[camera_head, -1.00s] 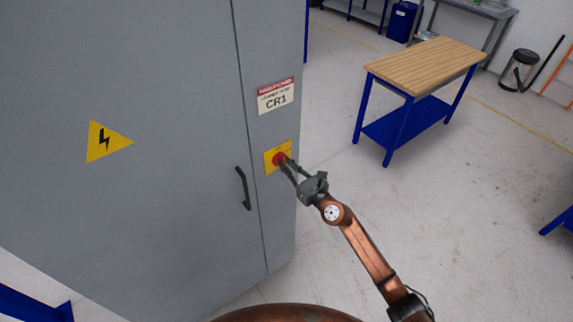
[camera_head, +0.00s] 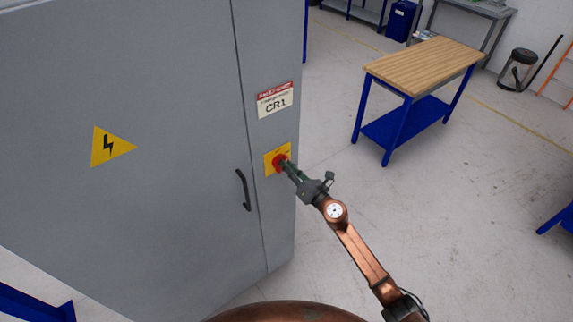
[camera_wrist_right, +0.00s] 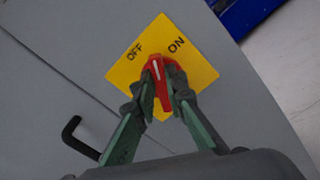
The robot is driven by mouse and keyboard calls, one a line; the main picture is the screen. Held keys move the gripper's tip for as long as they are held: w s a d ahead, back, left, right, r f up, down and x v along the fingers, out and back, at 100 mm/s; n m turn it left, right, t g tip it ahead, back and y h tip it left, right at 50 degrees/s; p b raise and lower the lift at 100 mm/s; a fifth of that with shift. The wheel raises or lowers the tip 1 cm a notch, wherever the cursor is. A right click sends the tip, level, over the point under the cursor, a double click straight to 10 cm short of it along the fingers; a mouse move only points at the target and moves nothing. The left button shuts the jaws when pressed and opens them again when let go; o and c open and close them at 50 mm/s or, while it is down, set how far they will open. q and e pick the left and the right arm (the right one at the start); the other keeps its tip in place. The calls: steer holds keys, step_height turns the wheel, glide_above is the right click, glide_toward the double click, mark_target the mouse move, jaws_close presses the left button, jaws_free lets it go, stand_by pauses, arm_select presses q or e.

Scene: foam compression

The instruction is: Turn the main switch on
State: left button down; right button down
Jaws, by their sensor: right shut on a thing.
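The main switch is a red knob (camera_wrist_right: 162,90) with a white mark on a yellow plate (camera_wrist_right: 196,75), labelled OFF and ON. In the right wrist view, the mark points up the picture, between the two labels. The knob (camera_head: 279,162) also shows in the head view, on the grey cabinet's narrow right-hand panel. My right gripper (camera_wrist_right: 163,88) is shut on the knob, with one green-and-grey finger on each side. It also shows in the head view (camera_head: 284,165), reaching in from the lower right. My left gripper is not in view.
The grey cabinet (camera_head: 130,220) fills the left, with a black door handle (camera_head: 243,190) close to the switch and a CR1 label (camera_head: 275,100) above it. A wood-topped blue table (camera_head: 425,65) stands at the back right.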

steer(key=m+p, duration=0.1)
steer(key=m, duration=0.3)
steer(key=m+p, duration=0.1)
steer(key=m, duration=0.3)
steer(key=f+m+p, duration=0.1)
steer(key=m, duration=0.3)
steer(key=shift+w+d, duration=0.15)
steer(key=shift+d, duration=0.1)
steer(key=shift+p, duration=0.3)
steer(key=c, duration=2)
jaws_free()
steer(key=shift+o, duration=0.2)
steer(key=v, duration=1.2)
